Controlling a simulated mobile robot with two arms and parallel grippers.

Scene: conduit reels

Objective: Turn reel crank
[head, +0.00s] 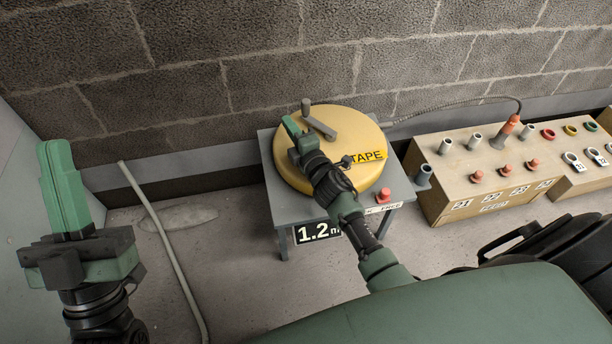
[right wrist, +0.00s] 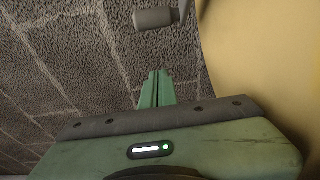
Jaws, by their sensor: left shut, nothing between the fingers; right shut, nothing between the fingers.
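The yellow reel (head: 350,124), labelled TAPE, lies on a small grey table (head: 398,190). Its grey crank arm (head: 320,128) lies across the top, with an upright knob (head: 306,106) at its far end. My right gripper (head: 290,124) is shut and empty over the left part of the reel, just left of and nearer than the knob. In the right wrist view the shut fingers (right wrist: 155,88) point toward the grey knob (right wrist: 155,18), with a gap between them. The reel's yellow side (right wrist: 258,60) fills the right there. My left gripper (head: 60,185) is shut, empty and raised at far left.
A red button (head: 384,195) sits on the table's front right corner. A wooden box (head: 440,190) with several plugs and sockets stands right of the table. A pale hose (head: 165,240) runs along the floor at left. A block wall (head: 250,60) stands behind.

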